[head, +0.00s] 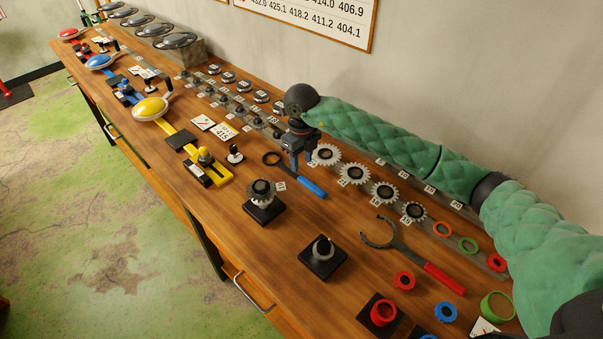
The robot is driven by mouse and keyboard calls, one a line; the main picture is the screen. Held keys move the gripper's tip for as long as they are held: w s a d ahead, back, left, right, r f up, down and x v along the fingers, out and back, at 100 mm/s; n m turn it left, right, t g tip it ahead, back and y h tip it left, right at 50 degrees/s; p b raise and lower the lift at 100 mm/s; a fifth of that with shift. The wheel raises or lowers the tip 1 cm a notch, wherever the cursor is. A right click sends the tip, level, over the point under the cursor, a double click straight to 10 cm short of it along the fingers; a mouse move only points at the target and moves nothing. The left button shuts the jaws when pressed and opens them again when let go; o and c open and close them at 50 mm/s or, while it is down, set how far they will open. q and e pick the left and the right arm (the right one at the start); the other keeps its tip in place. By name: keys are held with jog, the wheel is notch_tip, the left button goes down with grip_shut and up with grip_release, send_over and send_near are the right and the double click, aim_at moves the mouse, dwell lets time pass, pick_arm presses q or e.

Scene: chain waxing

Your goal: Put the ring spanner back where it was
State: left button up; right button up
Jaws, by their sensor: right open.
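The ring spanner lies on the wooden bench top, its blue handle (309,187) toward the lower right and its dark ring (271,158) toward the upper left. My right gripper (300,162) points down just above and behind the spanner's shaft, with its jaws open. I cannot tell whether the fingertips touch the spanner. My left gripper is not in view.
A hook spanner with a red handle (445,279) lies to the right. A row of toothed sprockets (355,174) runs behind. A black stand (263,210) with a sprocket and another stand (323,259) are in front. Coloured rings (497,305) lie at right.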

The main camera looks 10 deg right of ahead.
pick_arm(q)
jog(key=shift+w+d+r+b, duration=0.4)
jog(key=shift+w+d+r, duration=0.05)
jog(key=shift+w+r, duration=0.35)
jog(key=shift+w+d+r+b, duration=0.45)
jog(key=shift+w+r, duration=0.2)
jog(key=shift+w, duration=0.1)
pick_arm(e)
jog(key=shift+r, duration=2.9)
